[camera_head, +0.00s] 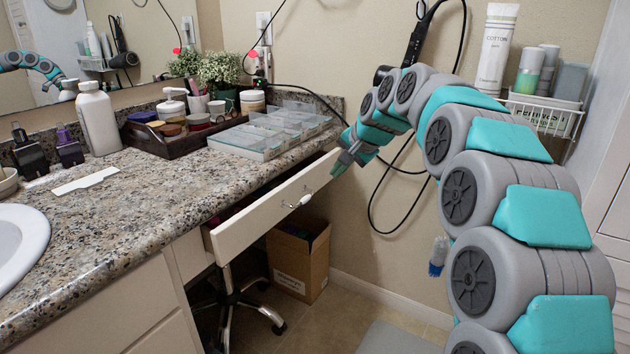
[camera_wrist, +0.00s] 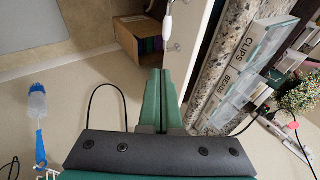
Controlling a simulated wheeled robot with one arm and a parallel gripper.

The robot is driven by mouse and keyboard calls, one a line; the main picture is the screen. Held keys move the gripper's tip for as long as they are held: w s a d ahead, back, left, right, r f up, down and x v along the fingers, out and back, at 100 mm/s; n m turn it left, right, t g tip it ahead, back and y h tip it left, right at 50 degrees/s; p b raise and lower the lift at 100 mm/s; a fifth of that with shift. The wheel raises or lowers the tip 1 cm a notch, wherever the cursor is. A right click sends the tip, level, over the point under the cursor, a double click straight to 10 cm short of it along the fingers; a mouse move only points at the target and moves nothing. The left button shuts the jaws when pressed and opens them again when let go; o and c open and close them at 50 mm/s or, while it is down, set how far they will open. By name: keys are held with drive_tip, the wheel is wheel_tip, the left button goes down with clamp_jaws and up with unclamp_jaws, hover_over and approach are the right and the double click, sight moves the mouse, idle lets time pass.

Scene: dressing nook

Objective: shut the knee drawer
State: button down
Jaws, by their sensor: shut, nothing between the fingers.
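The knee drawer (camera_head: 265,207) is open under the granite counter, its cream front standing out from the counter edge. A small pale handle (camera_head: 298,201) is on its front. My gripper (camera_head: 345,163) is shut and empty near the far right end of the drawer front, close to its top edge; I cannot tell if it touches. In the wrist view my closed green fingers (camera_wrist: 159,82) point along the drawer front (camera_wrist: 194,45), just beside its outer face. The handle (camera_wrist: 169,20) shows ahead of the fingertips. The drawer's inside is mostly hidden by its front.
A cardboard box (camera_head: 298,262) and a chair base (camera_head: 235,308) stand under the counter. The countertop holds a clear organizer (camera_head: 262,140), a dark tray (camera_head: 165,142) and bottles. A black cable (camera_head: 372,205) hangs along the wall behind my gripper. A wire basket (camera_head: 545,115) hangs at right.

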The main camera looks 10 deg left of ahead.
sight(294, 181)
drive_tip(key=s+d+f+m+t+y+b, duration=0.1)
drive_tip(key=d+f+m+y+b, duration=0.15)
drive_tip(key=m+y, duration=0.5)
drive_tip(key=s+d+f+m+y+b, duration=0.15)
drive_tip(key=f+m+y+b, duration=0.25)
drive_tip(key=m, duration=0.6)
drive_tip(key=shift+n, duration=0.25)
drive_tip(key=x, duration=0.7)
drive_tip(key=b+x, duration=0.1)
drive_tip(key=x, duration=0.5)
drive_tip(key=shift+w+a+f, duration=0.2)
drive_tip(key=shift+a, duration=0.15)
drive_tip(key=p+x, duration=0.3)
drive_tip(key=shift+w+a+r, duration=0.1)
drive_tip(key=shift+a+r, duration=0.05)
drive_tip(key=shift+a, duration=0.2)
drive_tip(key=shift+w+a+p, duration=0.2)
drive_tip(key=shift+a+p, duration=0.2)
drive_tip(key=shift+a, duration=0.1)
